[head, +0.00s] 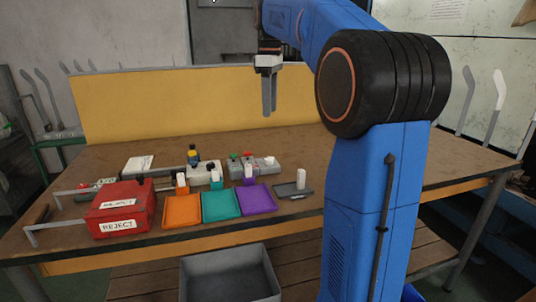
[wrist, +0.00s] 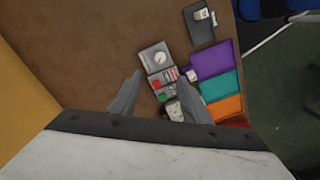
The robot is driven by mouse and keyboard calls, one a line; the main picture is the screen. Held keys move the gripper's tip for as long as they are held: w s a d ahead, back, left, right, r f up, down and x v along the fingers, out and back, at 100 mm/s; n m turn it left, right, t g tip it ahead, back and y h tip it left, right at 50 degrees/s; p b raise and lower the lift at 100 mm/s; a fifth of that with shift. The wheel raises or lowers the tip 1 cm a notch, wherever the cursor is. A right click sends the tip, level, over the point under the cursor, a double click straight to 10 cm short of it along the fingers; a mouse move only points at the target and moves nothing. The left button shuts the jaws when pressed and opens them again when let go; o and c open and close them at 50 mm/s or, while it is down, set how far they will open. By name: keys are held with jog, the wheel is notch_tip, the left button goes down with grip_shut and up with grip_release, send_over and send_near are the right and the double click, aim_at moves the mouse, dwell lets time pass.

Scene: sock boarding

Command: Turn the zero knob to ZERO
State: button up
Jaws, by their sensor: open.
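A grey box with a pale round knob (wrist: 160,57) shows in the wrist view, just beyond my fingertips. It looks like the zero knob, but no marking or pointer direction is legible. In the head view the knob (head: 269,160) is small, on the right end of the grey units on the table. Next to it is a panel with red and green buttons (wrist: 163,84). My gripper (head: 268,112) is open and empty, pointing down, well above the table. In the wrist view its two fingers (wrist: 159,78) stand apart with the panel seen between them.
Orange (head: 182,211), teal (head: 221,204) and purple (head: 257,199) trays lie in front of the units. A red REJECT box (head: 121,206) stands left, a dark plate with a white cylinder (head: 300,180) right. A yellow board (head: 180,105) rises behind.

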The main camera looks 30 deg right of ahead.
aim_at(270, 158)
notch_tip(270, 158, down, 17)
jog(key=shift+f, duration=0.1)
dwell(0.5)
jog(key=shift+c, duration=0.6)
jog(key=c, duration=0.9)
